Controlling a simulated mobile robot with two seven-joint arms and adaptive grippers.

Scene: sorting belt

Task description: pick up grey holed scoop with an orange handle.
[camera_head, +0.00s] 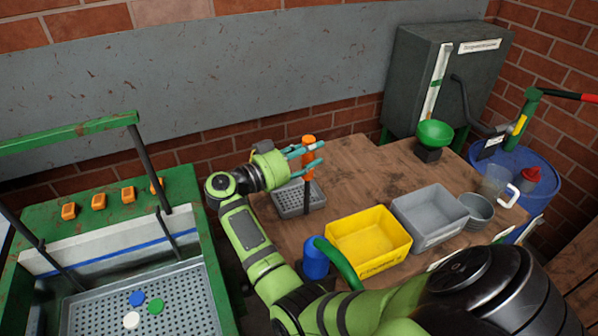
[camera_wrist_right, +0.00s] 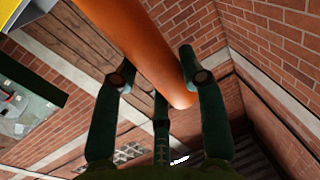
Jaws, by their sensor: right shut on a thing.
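The grey holed scoop (camera_head: 288,203) is at the left end of the wooden table, with its orange handle (camera_head: 308,143) standing upright above it on a dark shaft. I cannot tell whether its holed pan touches the table. My right gripper (camera_head: 310,156) reaches in from the left side of the handle and is shut on it. In the right wrist view the orange handle (camera_wrist_right: 140,45) runs between the teal fingers; the scoop's grey pan is mostly hidden there. My left gripper is not in view.
A green machine with a holed tray (camera_head: 190,300) is at left. Bare tabletop (camera_head: 365,170) lies behind the bins.

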